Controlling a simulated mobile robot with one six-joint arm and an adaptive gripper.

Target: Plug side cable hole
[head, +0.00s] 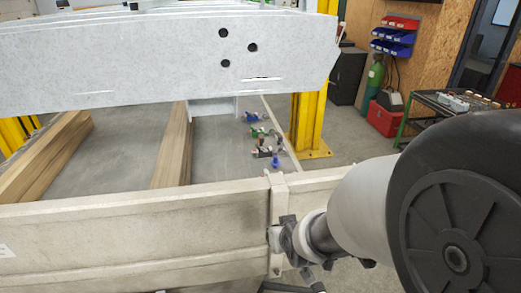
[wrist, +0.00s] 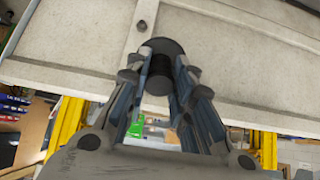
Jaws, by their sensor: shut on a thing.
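The galvanised trailer frame beam (head: 130,62) spans the upper head view. Its side face has three dark round holes: an upper one (head: 223,33), a right one (head: 252,47) and a lower one (head: 225,64). I cannot tell which is the side cable hole. My gripper (head: 283,236) is low in the head view, in front of a pale panel and well below the holes. In the wrist view my gripper (wrist: 166,68) is shut on a dark plug (wrist: 160,84) with a wide round flange at the fingertips. The plug is not clear in the head view.
The pale ribbed panel (head: 130,227) runs across the lower head view, with an upright strap and bolts near my gripper. Wooden beams (head: 172,147) lie behind it. A yellow post (head: 308,120) stands right of the beam. A tool cart (head: 455,105) is at far right.

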